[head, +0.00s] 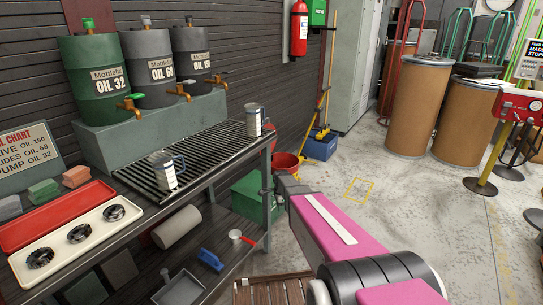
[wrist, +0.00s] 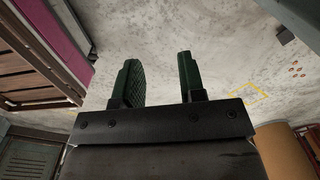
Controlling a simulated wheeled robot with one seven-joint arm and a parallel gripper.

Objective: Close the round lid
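My gripper (wrist: 156,62) shows in the wrist view with its two dark green fingers apart and nothing between them. Bare concrete floor lies beyond the fingertips. A tall brown drum (head: 416,108) with a flat round top (head: 425,61) stands at the back right in the head view. A second brown drum (head: 464,122) stands just right of it, with a pale round top (head: 480,84) partly hidden by other things. I cannot tell which top is the round lid, or whether either is open. My pink arm reaches in from the lower right, far from both drums.
Three oil barrels stand behind. A red machine (head: 519,105) stands at right. The middle floor is clear.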

